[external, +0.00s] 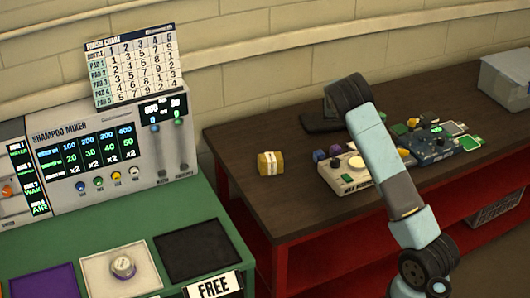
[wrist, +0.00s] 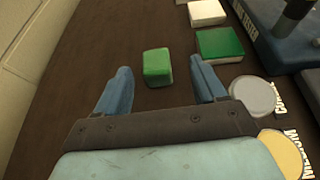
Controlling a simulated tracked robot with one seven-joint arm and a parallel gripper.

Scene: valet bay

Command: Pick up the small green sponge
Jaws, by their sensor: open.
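The small green sponge (wrist: 157,67) is a little block lying on the dark brown bench top in the wrist view. My gripper (wrist: 160,75) is open, with one blue finger to the left of the sponge and one to the right. The sponge shows in the gap towards the fingertips, with bench visible on both sides of it. Nothing is held. In the external view my arm crosses in front of the bench, and I cannot make out the fingers or surely identify the sponge there.
Right of the right finger lies a larger green pad (wrist: 219,46), with a white block (wrist: 207,13) beyond. A blue tester box (wrist: 285,35) and a grey disc (wrist: 253,96) are further right. A wall stands left. A yellow block (external: 271,163) sits on open bench.

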